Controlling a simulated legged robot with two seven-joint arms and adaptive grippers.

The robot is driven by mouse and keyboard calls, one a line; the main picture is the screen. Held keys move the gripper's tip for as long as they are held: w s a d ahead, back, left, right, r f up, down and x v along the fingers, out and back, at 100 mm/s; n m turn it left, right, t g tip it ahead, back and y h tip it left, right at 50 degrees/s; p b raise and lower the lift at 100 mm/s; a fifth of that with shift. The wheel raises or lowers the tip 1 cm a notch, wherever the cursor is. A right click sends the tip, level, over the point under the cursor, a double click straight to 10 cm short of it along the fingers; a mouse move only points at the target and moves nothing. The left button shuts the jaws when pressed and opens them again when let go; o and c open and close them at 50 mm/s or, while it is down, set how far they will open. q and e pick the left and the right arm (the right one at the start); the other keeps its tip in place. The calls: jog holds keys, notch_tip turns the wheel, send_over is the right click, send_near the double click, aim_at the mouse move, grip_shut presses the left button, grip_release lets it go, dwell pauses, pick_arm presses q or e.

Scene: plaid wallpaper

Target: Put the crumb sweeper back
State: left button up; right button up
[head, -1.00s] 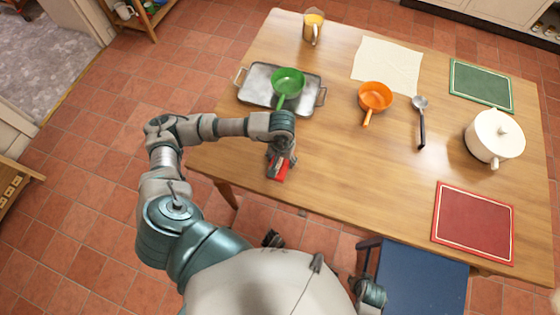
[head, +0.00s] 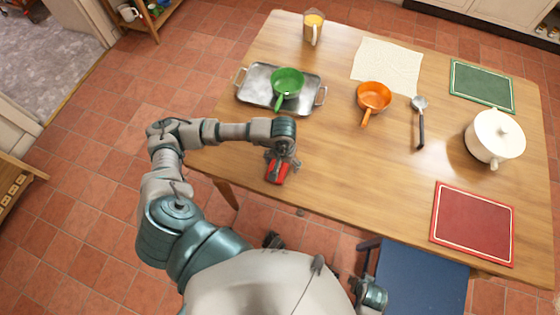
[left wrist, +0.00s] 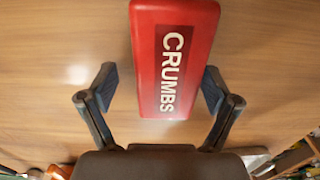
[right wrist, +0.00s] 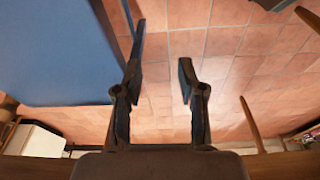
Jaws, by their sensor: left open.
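The crumb sweeper is a red block with a "CRUMBS" label, lying on the table's near left edge in the head view (head: 278,173). In the left wrist view the crumb sweeper (left wrist: 174,55) lies between and ahead of the fingers, with a gap on each side. My left gripper (left wrist: 158,88) is open, just above the table at the sweeper; it also shows in the head view (head: 283,160), partly covering the sweeper. My right gripper (right wrist: 160,75) is open and empty, over the tiled floor next to a blue chair seat.
On the wooden table (head: 330,165) stand a metal tray (head: 256,84) with a green pan (head: 288,82), an orange pan (head: 374,95), a ladle (head: 421,125), a white pot (head: 495,138) and a glass mug (head: 313,27). A blue chair (head: 422,283) stands at the front edge.

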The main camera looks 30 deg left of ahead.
pick_arm(q)
notch_tip(320, 180, up, 5)
jog(key=shift+w+r, duration=0.1)
notch_tip(320, 180, up, 7)
jog(key=p, duration=0.1)
jog(key=shift+a, duration=0.15)
pick_arm(e)
jog(key=shift+s+d+f, duration=0.1)
jog(key=shift+d+f, duration=0.1)
jog(key=shift+f, duration=0.7)
jog(key=shift+s+d+f, duration=0.1)
jog(key=shift+d+f, duration=0.05)
jog(key=shift+f, duration=0.75)
